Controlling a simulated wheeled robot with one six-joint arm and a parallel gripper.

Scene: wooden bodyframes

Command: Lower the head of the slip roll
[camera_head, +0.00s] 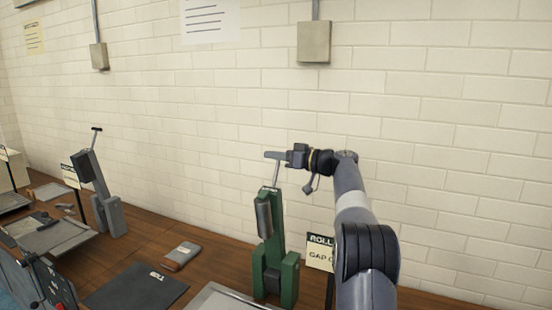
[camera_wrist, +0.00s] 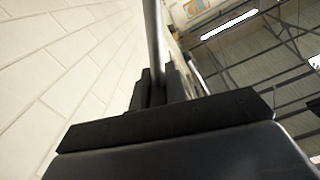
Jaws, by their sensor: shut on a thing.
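The slip roll (camera_head: 274,245) is the green machine on the bench in the head view, with a grey cylinder on its upright. Its thin lever rises from the top and ends in a grey crossbar handle (camera_head: 272,155). My gripper (camera_head: 288,157) is at the right end of that handle and is shut on it, with my arm reaching in from the right. In the wrist view my dark gripper fingers (camera_wrist: 158,88) close around a grey bar (camera_wrist: 153,40) that runs up out of the picture. The far side of the grip is hidden.
A second, grey machine (camera_head: 100,195) stands further left. A dark mat (camera_head: 135,289) and a small box (camera_head: 181,256) lie between them. A brick wall (camera_head: 440,100) is behind.

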